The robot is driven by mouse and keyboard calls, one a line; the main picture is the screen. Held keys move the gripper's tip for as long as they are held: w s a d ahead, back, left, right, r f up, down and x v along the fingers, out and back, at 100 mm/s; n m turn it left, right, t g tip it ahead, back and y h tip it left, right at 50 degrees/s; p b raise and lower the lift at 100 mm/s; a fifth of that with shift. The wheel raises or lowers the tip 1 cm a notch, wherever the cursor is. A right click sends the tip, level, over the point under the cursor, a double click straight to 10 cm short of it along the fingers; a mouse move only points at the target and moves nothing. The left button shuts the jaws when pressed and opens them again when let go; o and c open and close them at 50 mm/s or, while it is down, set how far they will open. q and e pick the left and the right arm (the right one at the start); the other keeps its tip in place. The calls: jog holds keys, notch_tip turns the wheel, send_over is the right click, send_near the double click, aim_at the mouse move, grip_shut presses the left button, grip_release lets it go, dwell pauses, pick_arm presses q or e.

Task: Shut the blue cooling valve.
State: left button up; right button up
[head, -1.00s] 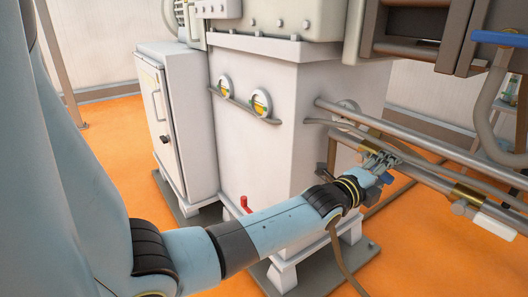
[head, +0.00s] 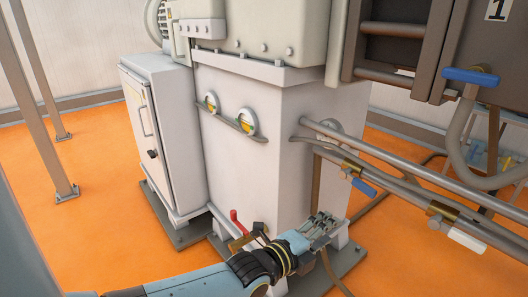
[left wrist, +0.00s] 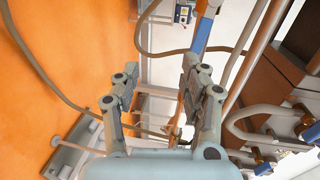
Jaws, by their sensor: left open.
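A brass valve with a short blue lever (head: 362,187) sits on the pipe running right from the white machine. The lever slants down to the right, roughly along the pipe. My left gripper (head: 326,222) is below and left of it in the head view, apart from it, open and empty. In the left wrist view my open gripper (left wrist: 160,68) shows both fingers spread with nothing between them. A blue bar (left wrist: 201,37) shows beyond the right finger; I cannot tell whether it is that lever. My right gripper is not in view.
A red lever (head: 236,220) stands low by the white machine (head: 235,160), near my left wrist. A white-handled valve (head: 467,240) sits further along the pipes. Another blue handle (head: 470,76) is at upper right. Orange floor (head: 95,190) is free at left.

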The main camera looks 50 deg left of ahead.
pick_arm(q)
jog(key=s+f+n+g+p, duration=0.2)
jog(key=s+f+n+g, duration=0.2)
jog(key=s+f, duration=1.2)
jog(key=shift+a+f+n+g, duration=0.4)
jog(key=shift+f+g, duration=0.65)
jog(key=shift+g, duration=0.25)
jog(key=shift+c, duration=0.2)
